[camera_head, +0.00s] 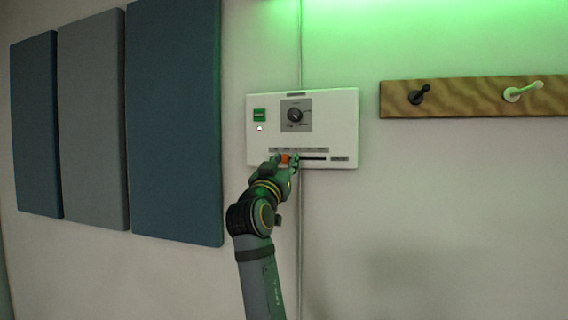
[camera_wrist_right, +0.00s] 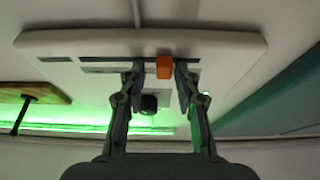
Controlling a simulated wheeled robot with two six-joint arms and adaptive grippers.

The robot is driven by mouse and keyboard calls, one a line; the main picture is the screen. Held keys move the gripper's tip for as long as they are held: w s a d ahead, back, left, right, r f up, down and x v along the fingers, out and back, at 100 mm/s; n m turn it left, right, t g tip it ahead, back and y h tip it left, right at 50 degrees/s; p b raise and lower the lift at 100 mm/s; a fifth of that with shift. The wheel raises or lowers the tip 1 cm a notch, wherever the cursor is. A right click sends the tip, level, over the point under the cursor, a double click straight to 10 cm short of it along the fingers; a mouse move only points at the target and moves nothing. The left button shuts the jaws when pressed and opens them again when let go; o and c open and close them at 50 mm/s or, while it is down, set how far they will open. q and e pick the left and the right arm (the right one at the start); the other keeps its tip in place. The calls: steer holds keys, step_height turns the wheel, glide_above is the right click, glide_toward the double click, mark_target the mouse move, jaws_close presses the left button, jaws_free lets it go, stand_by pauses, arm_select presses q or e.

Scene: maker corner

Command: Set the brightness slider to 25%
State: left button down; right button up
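A white control panel (camera_head: 340,120) is mounted on the wall, with a slider track (camera_head: 314,158) along its lower part. The orange slider knob (camera_head: 285,158) is toward the left part of the track, under a row of small labels too small to read. It also shows in the right wrist view (camera_wrist_right: 164,67), where the panel appears upside down. My right gripper (camera_head: 284,160) is at the panel with its fingers on either side of the knob. In the wrist view the fingers are apart, with a gap on the knob's left and the right finger close to it. My left gripper is not in view.
The panel also carries a rotary dial (camera_head: 295,114) and a green button (camera_head: 260,115) above the slider. Blue and grey wall panels (camera_head: 175,120) stand out at the left. A wooden rail (camera_head: 460,97) with hooks is at the right. Green light glows above.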

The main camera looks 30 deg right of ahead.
steer(key=shift+w+a+f, duration=0.1)
steer(key=shift+w+a, duration=0.15)
steer(key=shift+w, duration=0.05)
steer(key=shift+a, duration=0.1)
steer(key=v, duration=0.7)
steer(key=shift+s+f, duration=0.15)
steer(key=shift+s, duration=0.05)
